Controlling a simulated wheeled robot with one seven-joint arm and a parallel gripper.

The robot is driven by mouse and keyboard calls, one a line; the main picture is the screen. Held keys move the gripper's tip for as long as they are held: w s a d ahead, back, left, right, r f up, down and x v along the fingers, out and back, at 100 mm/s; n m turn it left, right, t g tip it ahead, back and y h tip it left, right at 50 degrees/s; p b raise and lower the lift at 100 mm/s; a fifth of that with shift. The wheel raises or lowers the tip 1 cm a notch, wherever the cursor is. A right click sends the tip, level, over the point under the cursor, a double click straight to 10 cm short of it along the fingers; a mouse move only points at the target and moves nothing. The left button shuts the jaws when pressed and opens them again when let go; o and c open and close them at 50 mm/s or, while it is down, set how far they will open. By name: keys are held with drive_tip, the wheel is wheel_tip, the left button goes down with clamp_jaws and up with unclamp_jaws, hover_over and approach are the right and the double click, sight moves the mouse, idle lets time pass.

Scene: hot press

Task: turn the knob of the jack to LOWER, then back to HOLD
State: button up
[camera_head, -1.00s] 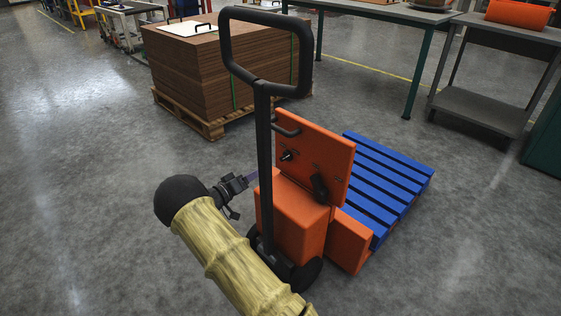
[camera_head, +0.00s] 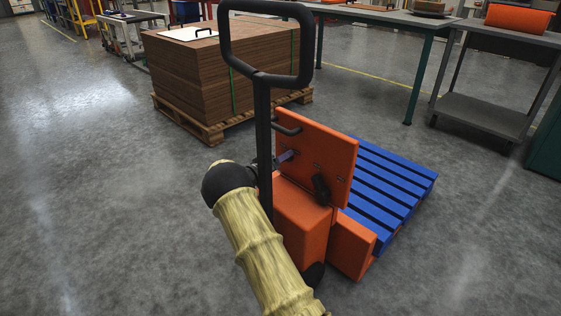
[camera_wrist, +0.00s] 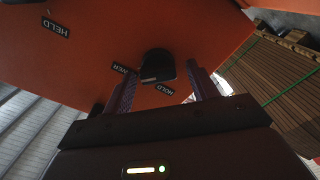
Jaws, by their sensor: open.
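The orange jack (camera_head: 303,225) stands upright with its black handle loop (camera_head: 224,50) above the tilted panel (camera_head: 325,150). In the wrist view, the black knob (camera_wrist: 157,64) is between the two open fingers of my gripper (camera_wrist: 162,72), with gaps on both sides. A HOLD label (camera_wrist: 165,89) is below the knob. A label ending in WER (camera_wrist: 120,68) is partly hidden by the left finger.
The jack's upright post (camera_head: 263,140) is close beside my wrist. A blue pallet (camera_head: 400,172) lies behind the jack. A strapped brown stack (camera_head: 190,75) on a wooden pallet stands at the back left. Open floor (camera_head: 110,220) lies to the left.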

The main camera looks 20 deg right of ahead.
drive_tip(key=c, duration=1)
drive_tip(key=shift+n+p, duration=0.3)
drive_tip(key=shift+n, duration=0.1)
drive_tip(key=n+p, duration=0.3)
drive_tip(key=n, duration=0.1)
drive_tip(key=n+p, duration=0.3)
drive_tip(key=n, duration=0.1)
drive_tip(key=n+p, duration=0.2)
drive_tip(key=n, duration=0.2)
drive_tip(key=shift+f+n+p, duration=0.3)
drive_tip(key=shift+p, duration=0.1)
drive_tip(key=n, duration=0.1)
drive_tip(key=n+p, duration=0.1)
drive_tip(key=n, duration=0.1)
drive_tip(key=n+p, duration=0.1)
drive_tip(key=shift+f+n, duration=0.25)
drive_tip(key=shift+n, duration=0.05)
